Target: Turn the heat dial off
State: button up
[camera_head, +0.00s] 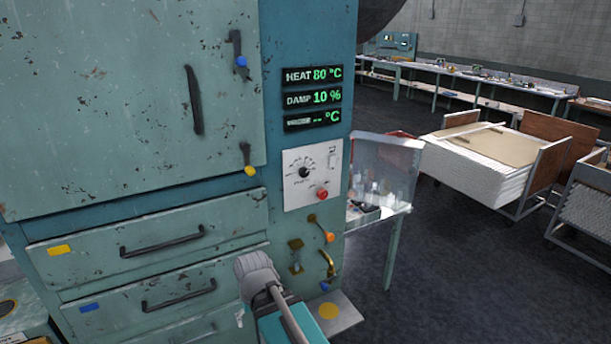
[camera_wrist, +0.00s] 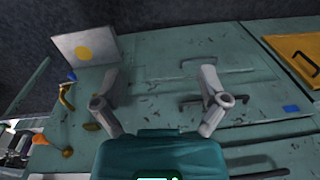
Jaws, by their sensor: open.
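The heat dial (camera_head: 303,172) is a small black knob with a scale around it, on a white control panel (camera_head: 325,188) on the front of the teal cabinet. Its exact pointer direction is too small to read. The display above (camera_head: 313,75) reads HEAT 80 °C. My gripper (camera_wrist: 159,76) is open and empty in the wrist view, its two grey fingers spread wide in front of the cabinet's drawer fronts. In the head view my arm is at the bottom, below the panel and apart from the dial. The dial does not show in the wrist view.
A red button (camera_head: 322,194) sits below the dial on the same panel. An orange-tipped lever (camera_head: 328,237) and a brass handle (camera_head: 327,264) stick out underneath. Drawer handles (camera_head: 162,241) project at left. A table with glassware (camera_head: 380,195) stands right of the cabinet, with open floor beyond.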

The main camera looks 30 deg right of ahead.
jog(key=w+d+r+m+t+y, duration=0.2)
jog(key=w+d+m+t+y, duration=0.15)
jog(key=w+m, duration=0.55)
jog(key=m+t+h+b, duration=0.2)
jog(key=m+t+h, duration=0.2)
jog(key=m+t, duration=1.5)
send_near(305, 174)
jog(key=s+r+m+g, duration=0.4)
jog(key=s+m+g, duration=0.1)
jog(key=shift+w+d+r, duration=0.1)
jog(key=shift+w, duration=0.15)
jog(key=shift+w, duration=0.1)
jog(key=w, duration=1.3)
jog(key=shift+w, duration=0.3)
